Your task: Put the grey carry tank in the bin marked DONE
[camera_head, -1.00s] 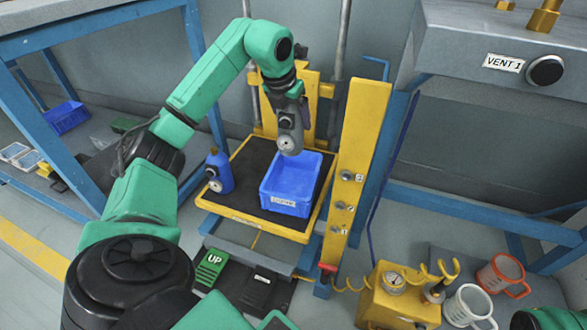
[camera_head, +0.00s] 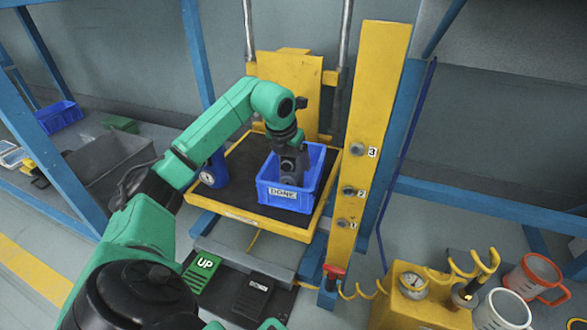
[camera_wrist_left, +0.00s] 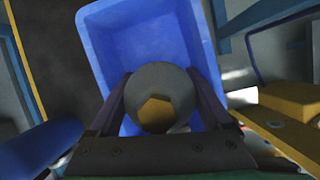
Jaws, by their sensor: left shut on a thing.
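The blue bin (camera_head: 268,190) with the label DONE stands on the dark lift platform. My left gripper (camera_head: 290,178) reaches down inside the bin's walls. The wrist view shows its two fingers on either side of the grey carry tank (camera_wrist_left: 178,82), which has a brass hex top. The gripper is shut on this tank, over the bin's inside. In the head view the gripper and bin front hide most of the tank, and I cannot tell whether it touches the floor. My right gripper is not in view.
A blue tank with a gauge (camera_head: 214,172) stands left of the bin on the yellow-rimmed platform (camera_head: 262,224). A yellow numbered post (camera_head: 368,130) rises close on the right. UP (camera_head: 201,270) and DOWN pedals lie below. A yellow gauge box (camera_head: 420,310) and mugs are front right.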

